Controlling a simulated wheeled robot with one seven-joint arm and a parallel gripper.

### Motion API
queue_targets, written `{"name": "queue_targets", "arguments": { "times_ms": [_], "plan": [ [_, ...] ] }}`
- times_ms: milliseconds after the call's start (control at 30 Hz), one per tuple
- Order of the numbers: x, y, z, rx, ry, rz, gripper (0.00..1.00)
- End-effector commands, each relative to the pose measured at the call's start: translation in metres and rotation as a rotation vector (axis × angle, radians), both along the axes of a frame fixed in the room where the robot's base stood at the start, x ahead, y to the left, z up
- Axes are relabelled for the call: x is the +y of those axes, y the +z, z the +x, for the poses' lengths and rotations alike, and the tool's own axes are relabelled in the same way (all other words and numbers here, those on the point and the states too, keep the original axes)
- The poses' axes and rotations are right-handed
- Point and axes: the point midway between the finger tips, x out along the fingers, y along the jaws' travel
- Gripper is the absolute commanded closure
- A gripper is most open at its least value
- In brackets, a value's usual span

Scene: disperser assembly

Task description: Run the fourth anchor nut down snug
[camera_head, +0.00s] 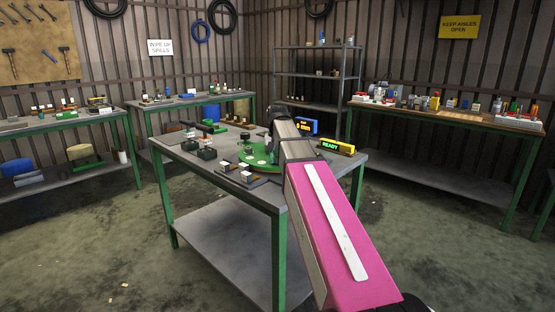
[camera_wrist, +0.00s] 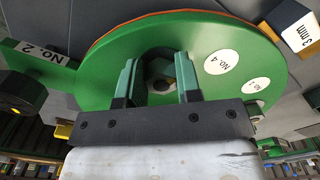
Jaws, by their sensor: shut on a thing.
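The green round plate (camera_head: 235,161) lies on the middle table, partly behind my arm in the head view. In the wrist view the green plate (camera_wrist: 100,75) fills the upper middle, with a white "No. 4" label (camera_wrist: 221,62) and another small white label (camera_wrist: 256,84). My gripper (camera_wrist: 156,70) is at the plate beside the "No. 4" label. Its two green fingers are shut on a nut (camera_wrist: 160,70), seen between them inside a dark ring. How far down the nut sits is hidden.
A yellow box reading "READY" (camera_head: 336,146) and a blue box (camera_head: 308,126) stand right of my arm. Small dark blocks (camera_head: 205,153) stand left of the plate. In the wrist view, a green "No. 2" piece (camera_wrist: 38,56) and a "3 mm" block (camera_wrist: 297,32) flank the plate.

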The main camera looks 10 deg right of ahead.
Motion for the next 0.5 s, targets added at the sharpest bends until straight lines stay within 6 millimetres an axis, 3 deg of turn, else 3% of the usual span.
{"name": "queue_targets", "arguments": {
  "times_ms": [500],
  "plan": [
    [0.0037,0.0002,0.0016,0.001,-0.491,0.0,0.92]
  ]
}}
